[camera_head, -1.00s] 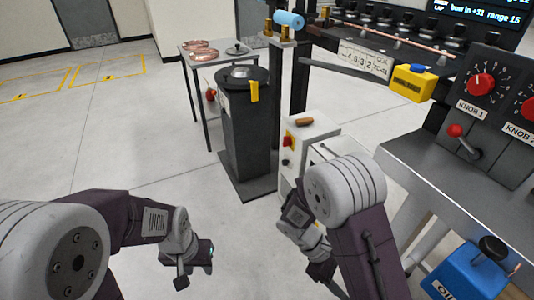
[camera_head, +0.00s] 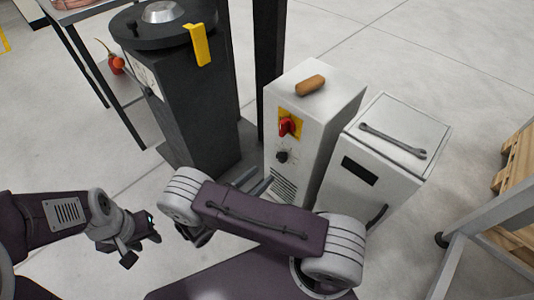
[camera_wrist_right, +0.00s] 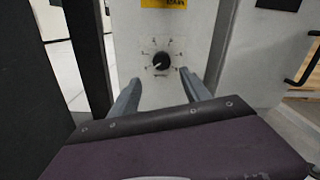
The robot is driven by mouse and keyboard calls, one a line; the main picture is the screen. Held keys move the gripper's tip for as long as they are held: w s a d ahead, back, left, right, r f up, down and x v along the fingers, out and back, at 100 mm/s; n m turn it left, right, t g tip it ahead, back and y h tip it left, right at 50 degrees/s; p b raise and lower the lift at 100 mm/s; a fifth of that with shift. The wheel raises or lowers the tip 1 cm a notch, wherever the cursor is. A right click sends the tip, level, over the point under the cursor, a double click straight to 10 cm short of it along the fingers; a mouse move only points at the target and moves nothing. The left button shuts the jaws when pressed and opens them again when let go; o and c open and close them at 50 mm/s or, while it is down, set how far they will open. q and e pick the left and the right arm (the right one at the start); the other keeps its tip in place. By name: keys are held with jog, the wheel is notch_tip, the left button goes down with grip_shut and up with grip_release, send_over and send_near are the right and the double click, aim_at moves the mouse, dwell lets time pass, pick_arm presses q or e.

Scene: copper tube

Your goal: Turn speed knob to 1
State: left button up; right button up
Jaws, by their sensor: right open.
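The speed knob is a small black dial knob (camera_head: 282,157) on the front of a white cabinet (camera_head: 335,105), below a red switch. In the right wrist view the knob (camera_wrist_right: 161,61) sits inside a ring of marks too small to read. A light mark on it seems to point to the lower left. My right gripper (camera_head: 255,183) is open in front of the cabinet, just left of and below the knob in the head view. In the wrist view its two fingers (camera_wrist_right: 161,88) are apart, with the knob beyond them. My left gripper (camera_head: 143,244) hangs at the lower left, away from the cabinet.
A red rotary switch (camera_head: 288,127) on a yellow plate is above the knob. A brown handle-like piece (camera_head: 311,85) lies on the cabinet. A grey box (camera_head: 385,150) with a wrench (camera_head: 392,140) stands to the right. A dark pedestal (camera_head: 185,100) and black post are left.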

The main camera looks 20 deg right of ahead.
aim_at(280, 160)
jog(key=b+x, duration=0.4)
jog(key=x, duration=0.4)
jog(key=shift+s+d, duration=0.15)
jog(key=shift+d, duration=0.45)
jog(key=shift+r, duration=0.15)
grip_shut()
